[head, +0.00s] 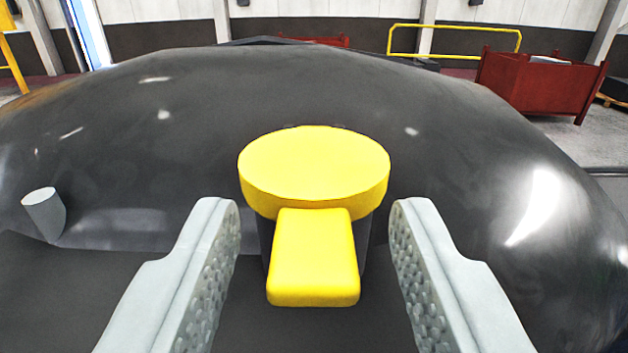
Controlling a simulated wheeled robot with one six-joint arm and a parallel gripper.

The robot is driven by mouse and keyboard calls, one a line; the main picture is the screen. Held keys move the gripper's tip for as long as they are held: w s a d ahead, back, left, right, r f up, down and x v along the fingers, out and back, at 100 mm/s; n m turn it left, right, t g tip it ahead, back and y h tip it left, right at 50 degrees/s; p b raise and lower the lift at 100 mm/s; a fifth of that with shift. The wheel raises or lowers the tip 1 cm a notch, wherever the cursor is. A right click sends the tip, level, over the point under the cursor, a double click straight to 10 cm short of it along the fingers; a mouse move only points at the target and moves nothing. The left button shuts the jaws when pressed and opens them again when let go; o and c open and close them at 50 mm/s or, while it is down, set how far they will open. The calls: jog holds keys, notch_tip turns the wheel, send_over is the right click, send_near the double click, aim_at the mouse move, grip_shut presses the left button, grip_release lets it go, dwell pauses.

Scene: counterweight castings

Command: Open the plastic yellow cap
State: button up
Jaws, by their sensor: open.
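The yellow cap (314,165) is a round disc with a flat tab (314,258) that sticks out towards me. It sits level on top of a dark neck (367,240) on the black casting and looks closed. My gripper (314,215) is open, with one grey, dimpled finger on the left of the cap and one on the right. The tab lies between the two fingers, with a gap on each side. I see no contact. The back of the cap, where two small dark bumps show, is mostly hidden.
The large glossy black casting (480,130) fills most of the view. A short grey peg (44,213) stands on it at the left. A red metal bin (540,85) and a yellow rail (455,28) stand on the floor behind. Space above the cap is clear.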

jog(key=shift+w, duration=0.4)
grip_shut()
jog(key=shift+r, duration=0.15)
